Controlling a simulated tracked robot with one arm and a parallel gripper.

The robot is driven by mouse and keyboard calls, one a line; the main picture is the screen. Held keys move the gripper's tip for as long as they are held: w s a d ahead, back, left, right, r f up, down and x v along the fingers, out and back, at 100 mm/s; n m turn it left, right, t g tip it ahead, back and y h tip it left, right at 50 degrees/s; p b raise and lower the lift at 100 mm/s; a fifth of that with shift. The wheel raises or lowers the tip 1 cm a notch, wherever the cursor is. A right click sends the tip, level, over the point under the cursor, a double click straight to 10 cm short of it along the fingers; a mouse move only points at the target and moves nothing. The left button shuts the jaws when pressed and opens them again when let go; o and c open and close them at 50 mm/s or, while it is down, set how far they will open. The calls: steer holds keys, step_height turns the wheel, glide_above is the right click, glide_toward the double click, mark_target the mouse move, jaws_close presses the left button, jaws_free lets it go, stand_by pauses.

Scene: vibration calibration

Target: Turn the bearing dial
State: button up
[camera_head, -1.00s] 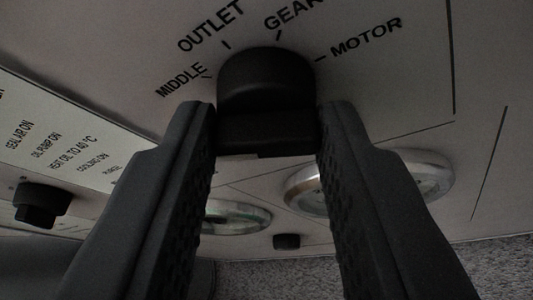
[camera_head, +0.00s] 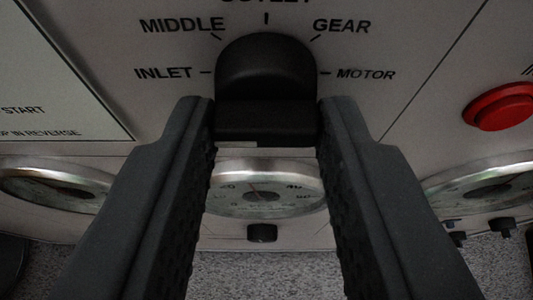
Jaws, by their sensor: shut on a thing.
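The bearing dial (camera_head: 266,82) is a black rounded knob on a pale panel, in the upper middle of the view. Labels INLET, MIDDLE, GEAR and MOTOR stand around it, with a partly cut-off label above, at the top edge. My gripper (camera_head: 267,118) has one dark finger on each side of the dial, and the fingertips are shut on its sides. A small pale mark (camera_head: 237,144) shows at the knob's lower edge, left of its middle. The part of the panel behind the knob is hidden.
Round metal-rimmed gauges sit below, at middle (camera_head: 264,188), left (camera_head: 55,185) and right (camera_head: 485,187). A red button (camera_head: 502,106) is at right. A small black knob (camera_head: 262,233) is below the middle gauge. A light label plate (camera_head: 55,85) is at left. Grey speckled floor shows at the bottom.

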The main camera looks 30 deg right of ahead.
steer(key=shift+d, duration=0.15)
steer(key=o, duration=0.9)
steer(key=shift+o, duration=0.2)
steer(key=shift+r, duration=0.1)
steer(key=shift+s+r, duration=0.1)
steer(key=v, duration=1.3)
steer(key=shift+s+p, duration=0.2)
steer(key=shift+p, duration=0.15)
